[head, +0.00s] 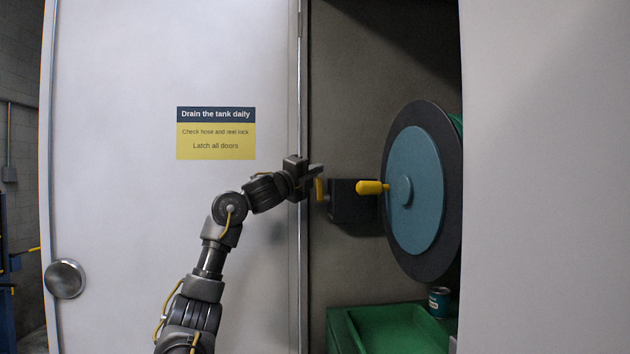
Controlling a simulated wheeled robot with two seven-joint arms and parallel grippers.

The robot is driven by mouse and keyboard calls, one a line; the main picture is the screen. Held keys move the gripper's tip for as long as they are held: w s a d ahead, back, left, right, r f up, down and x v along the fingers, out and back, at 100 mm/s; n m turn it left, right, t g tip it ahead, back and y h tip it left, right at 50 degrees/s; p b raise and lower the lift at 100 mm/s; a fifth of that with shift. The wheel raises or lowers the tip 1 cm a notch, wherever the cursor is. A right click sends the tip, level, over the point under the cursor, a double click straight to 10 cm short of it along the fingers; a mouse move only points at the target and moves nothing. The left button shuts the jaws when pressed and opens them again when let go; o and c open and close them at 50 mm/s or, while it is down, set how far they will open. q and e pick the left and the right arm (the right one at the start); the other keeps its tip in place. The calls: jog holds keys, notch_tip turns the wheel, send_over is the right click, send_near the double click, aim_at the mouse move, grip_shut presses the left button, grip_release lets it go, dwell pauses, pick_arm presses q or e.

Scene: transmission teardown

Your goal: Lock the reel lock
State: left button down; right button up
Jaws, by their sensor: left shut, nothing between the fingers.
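A hose reel (417,190) with a blue-teal disc and a dark rim stands in the open cabinet at the right. A yellow handle (371,187) sticks out in front of the disc. A dark box (352,203) sits left of the reel on the cabinet's back wall. A small yellow lever (319,189) shows at the box's left side; it may be the reel lock. My left gripper (316,170) is shut and empty, just above and left of the lever. Whether it touches the lever I cannot tell. My right gripper is out of view.
A white door (120,230) with a round knob (65,279) and a sign (215,133) fills the left. A white panel (545,180) covers the right side. A green tray (390,328) and a small can (438,300) stand below the reel.

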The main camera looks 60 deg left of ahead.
pick_arm(q)
jog(key=s+d+r+p, duration=0.1)
jog(key=s+d+r, duration=0.2)
jog(key=s+r, duration=0.3)
jog(key=s, duration=0.4)
jog(key=shift+d, duration=0.2)
jog(key=shift+w+a, duration=0.1)
jog(key=shift+w, duration=0.1)
